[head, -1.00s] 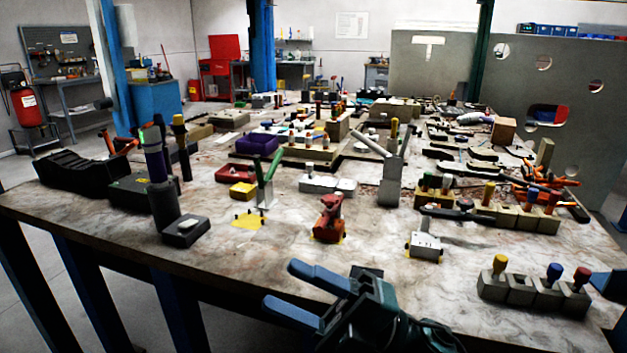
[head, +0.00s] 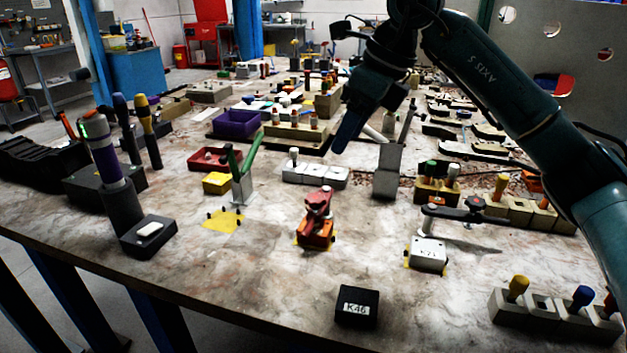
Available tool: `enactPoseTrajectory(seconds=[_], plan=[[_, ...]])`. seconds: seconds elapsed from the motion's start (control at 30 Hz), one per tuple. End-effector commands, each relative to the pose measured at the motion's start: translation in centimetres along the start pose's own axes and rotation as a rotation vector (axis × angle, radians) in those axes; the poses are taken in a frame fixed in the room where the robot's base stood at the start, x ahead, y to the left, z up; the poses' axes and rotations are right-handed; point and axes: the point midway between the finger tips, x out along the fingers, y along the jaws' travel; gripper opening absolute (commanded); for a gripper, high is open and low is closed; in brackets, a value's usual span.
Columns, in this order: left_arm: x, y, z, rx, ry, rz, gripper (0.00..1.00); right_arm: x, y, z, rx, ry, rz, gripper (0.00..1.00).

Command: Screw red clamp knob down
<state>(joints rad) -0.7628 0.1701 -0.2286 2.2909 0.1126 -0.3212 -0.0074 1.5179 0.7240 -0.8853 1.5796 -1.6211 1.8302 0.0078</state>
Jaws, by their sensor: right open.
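A red-and-orange clamp-like device (head: 316,222) with a red knob-like top (head: 318,198) stands upright on the table, middle of the head view. I cannot tell which red part is the clamp knob. My right gripper (head: 348,130) is open and empty, raised above the table, with blue fingers pointing down. In the picture it is above and slightly right of the red-and-orange device, apart from it. My left gripper is not in view.
A black K46 block (head: 357,307) lies near the front edge. A white K71 block (head: 427,254) stands right of the device. Bare table surrounds the device in front.

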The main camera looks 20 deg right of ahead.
Motion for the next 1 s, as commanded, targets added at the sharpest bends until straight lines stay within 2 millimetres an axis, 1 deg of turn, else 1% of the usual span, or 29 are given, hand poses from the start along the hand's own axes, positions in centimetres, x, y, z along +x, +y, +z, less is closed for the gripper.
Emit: enactPoseTrajectory(seconds=[0.17,0.4,0.6,0.7,0.8,1.0], plan=[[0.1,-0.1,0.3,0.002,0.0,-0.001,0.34,2.5,0.1,-0.1,-0.002,0.004,0.004,0.51],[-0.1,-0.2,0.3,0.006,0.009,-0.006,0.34,7.7,0.2,-0.1,-0.003,0.003,0.006,0.51],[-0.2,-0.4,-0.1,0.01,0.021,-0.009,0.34,11.1,0.2,0.0,-0.003,0.0,0.006,0.51],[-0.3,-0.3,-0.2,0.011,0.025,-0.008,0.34,12.2,0.2,0.1,-0.003,-0.001,0.005,0.51],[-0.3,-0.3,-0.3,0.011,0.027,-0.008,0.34,12.8,0.2,0.0,-0.003,-0.001,0.005,0.51],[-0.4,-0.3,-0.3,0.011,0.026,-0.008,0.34,13.0,0.2,0.1,-0.003,-0.001,0.004,0.51]])
